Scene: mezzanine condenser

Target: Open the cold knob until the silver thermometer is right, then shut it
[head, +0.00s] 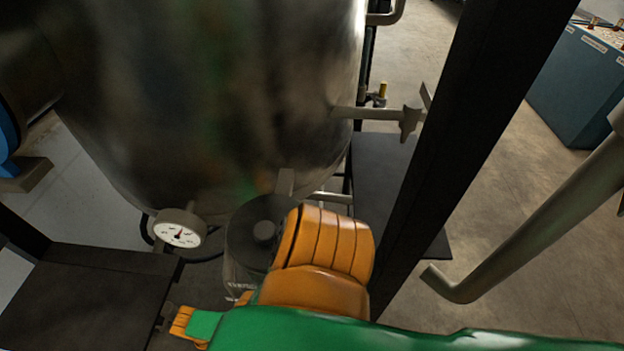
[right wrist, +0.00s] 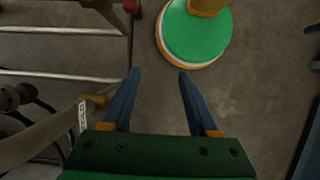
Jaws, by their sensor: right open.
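A round dial gauge (head: 180,230) with a white face and pale metal rim sits low on the left of the big steel tank (head: 215,90). It looks like the silver thermometer; its scale is too small to read. A grey cross-shaped handle (head: 410,120) ends a pipe at the tank's right side. I cannot tell which part is the cold knob. My right gripper (right wrist: 158,75) is open and empty in the right wrist view, above bare floor. My green and orange arm crosses the bottom of the head view. The left gripper is not in view.
A dark lidded vessel (head: 245,245) stands under the tank, partly behind my arm. A black post (head: 455,120) slants down right of the tank. A blue-green cabinet (head: 570,90) stands far right. Pale rails (right wrist: 60,76) run along the left in the right wrist view.

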